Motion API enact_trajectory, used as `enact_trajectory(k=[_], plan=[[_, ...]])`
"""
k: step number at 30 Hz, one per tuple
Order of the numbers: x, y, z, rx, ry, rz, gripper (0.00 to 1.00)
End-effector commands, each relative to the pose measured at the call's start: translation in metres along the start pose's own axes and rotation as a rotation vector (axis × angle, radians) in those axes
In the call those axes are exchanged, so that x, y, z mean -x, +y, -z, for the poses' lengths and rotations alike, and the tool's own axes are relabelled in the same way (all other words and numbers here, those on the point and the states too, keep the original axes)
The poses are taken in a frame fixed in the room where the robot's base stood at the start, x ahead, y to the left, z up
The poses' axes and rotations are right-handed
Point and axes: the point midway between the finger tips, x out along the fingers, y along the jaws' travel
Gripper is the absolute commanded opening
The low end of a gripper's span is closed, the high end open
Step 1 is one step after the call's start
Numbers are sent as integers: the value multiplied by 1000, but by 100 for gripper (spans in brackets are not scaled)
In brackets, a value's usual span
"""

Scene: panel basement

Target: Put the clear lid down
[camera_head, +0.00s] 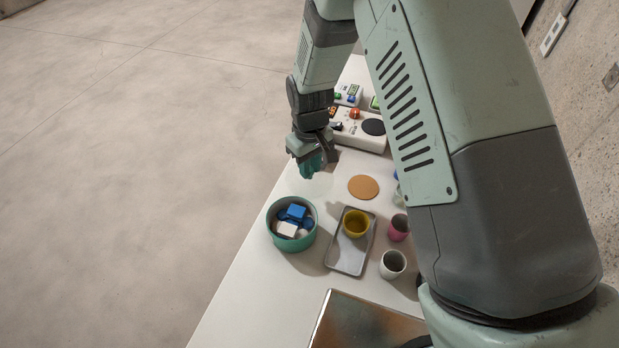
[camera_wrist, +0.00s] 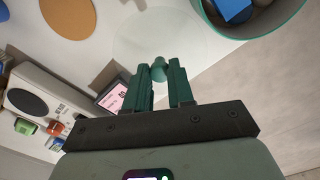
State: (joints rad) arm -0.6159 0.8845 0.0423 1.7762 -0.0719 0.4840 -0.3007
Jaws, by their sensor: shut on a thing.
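The clear lid (camera_wrist: 150,36) is a transparent disc with a teal knob, seen in the wrist view beyond my fingers. My gripper (camera_wrist: 163,78) is shut on the knob. In the head view, my gripper (camera_head: 311,168) is near the table's left edge, above and behind the teal pot (camera_head: 271,238). The lid (camera_head: 314,186) shows only faintly there, under my fingers. The pot is uncovered and holds blue and white blocks (camera_head: 290,219). I cannot tell whether the lid touches the table.
A cork coaster (camera_head: 363,187) lies to the right of my gripper. A grey tray (camera_head: 345,259) holds a yellow cup (camera_head: 356,223). A pink cup (camera_head: 398,229) and a white cup (camera_head: 393,264) stand right of it. A white device (camera_head: 360,139) with a black disc is behind.

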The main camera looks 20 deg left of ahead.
Motion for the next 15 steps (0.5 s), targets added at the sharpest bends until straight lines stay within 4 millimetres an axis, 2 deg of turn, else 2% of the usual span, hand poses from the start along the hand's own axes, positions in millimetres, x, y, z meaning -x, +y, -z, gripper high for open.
enact_trajectory(k=[5,11,15], plan=[[-14,0,0,1,1,0,0],[-41,-1,0,2,-1,1,0],[-44,0,1,3,3,-1,0]])
